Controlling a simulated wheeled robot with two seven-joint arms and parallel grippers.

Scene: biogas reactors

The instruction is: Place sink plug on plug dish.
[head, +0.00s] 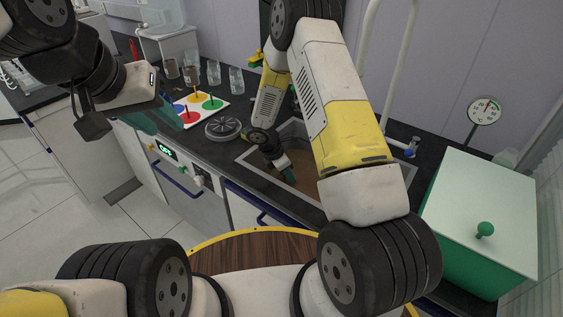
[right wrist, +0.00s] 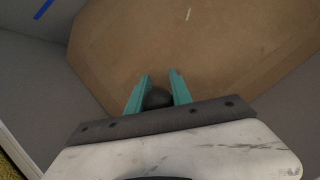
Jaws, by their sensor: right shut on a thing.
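My right gripper (head: 284,168) reaches down into the sink basin (head: 243,157). In the right wrist view its two teal fingers (right wrist: 158,90) are shut on a dark round sink plug (right wrist: 157,98), partly hidden between them. The brown basin floor (right wrist: 190,55) lies beyond. A round grey ribbed dish (head: 222,127), which looks like the plug dish, sits on the dark counter left of the sink. My left gripper (head: 163,120) is at the counter's front edge, left of the dish; its finger gap cannot be made out.
A white board with coloured pegged discs (head: 201,107) lies behind the dish, with several glass beakers (head: 236,78) beyond it. A green box with a pale lid (head: 487,215) stands right of the sink. A blue-tipped tap (head: 411,147) is near the sink's right rim.

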